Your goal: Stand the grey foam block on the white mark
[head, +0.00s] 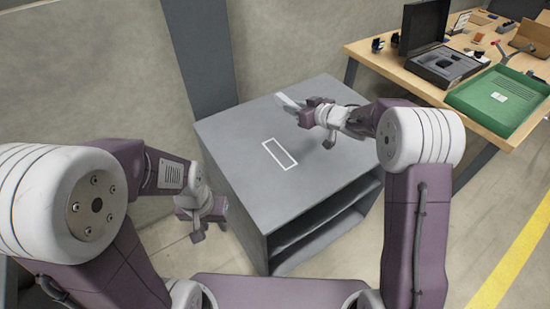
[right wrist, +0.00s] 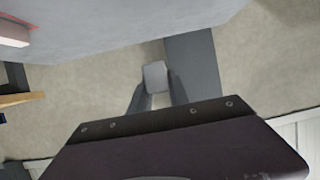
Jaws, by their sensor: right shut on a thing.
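The grey foam block (right wrist: 155,76) is between the fingertips of my right gripper (right wrist: 154,92), which is shut on it. In the head view the block (head: 287,100) shows as a pale piece to the left of my right gripper (head: 302,112), over the back of the cabinet top. I cannot tell whether it touches the surface. The white mark (head: 280,153), a rectangle outline, lies bare on the cabinet top, nearer to me than the block. My left gripper (head: 207,225) hangs left of the cabinet, away from the block; its finger gap is unclear.
The grey cabinet (head: 232,150) has open shelves (head: 318,238) at its front. A wooden table (head: 385,57) with a green tray (head: 500,98) and a dark case (head: 447,65) stands at the right. A white object with a red edge (right wrist: 12,38) shows in the right wrist view.

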